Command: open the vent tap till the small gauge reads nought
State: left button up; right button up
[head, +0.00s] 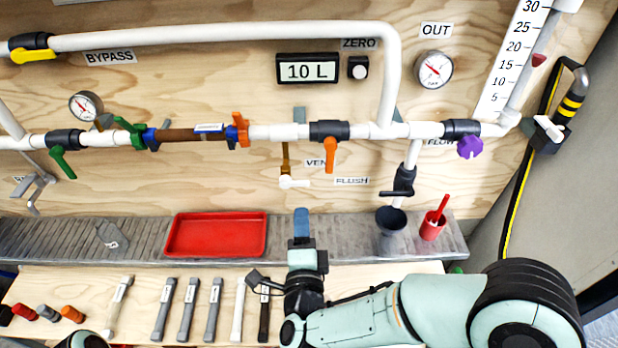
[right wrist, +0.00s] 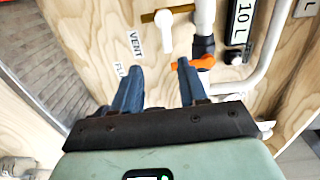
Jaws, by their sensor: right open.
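A brass tap (head: 285,155) with a white lever (head: 293,183) hangs below the pipe, left of the VENT label (head: 313,162). The lever points sideways to the right. In the right wrist view the white lever (right wrist: 165,32) is beyond the fingers. The smaller gauge (head: 86,106) stands above the pipe at left; its red needle is too small to read. My right gripper (head: 301,222) is below the lever, apart from it; it is open and empty in the right wrist view (right wrist: 157,78). My left gripper is not in view.
An orange handle (head: 330,155) hangs just right of the tap and lies close beyond one finger in the right wrist view. A red tray (head: 215,254) and a red cup (head: 431,229) stand on the grey shelf (head: 350,238). Several tools lie in front. The OUT gauge (head: 433,70) is at upper right.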

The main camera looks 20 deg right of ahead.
aim_at(302, 185)
jog(key=x, duration=0.4)
jog(key=p+x, duration=0.1)
jog(key=x, duration=0.3)
jog(key=r+p+x, duration=0.1)
jog(key=x, duration=0.4)
jog(key=shift+d, duration=0.15)
grip_shut()
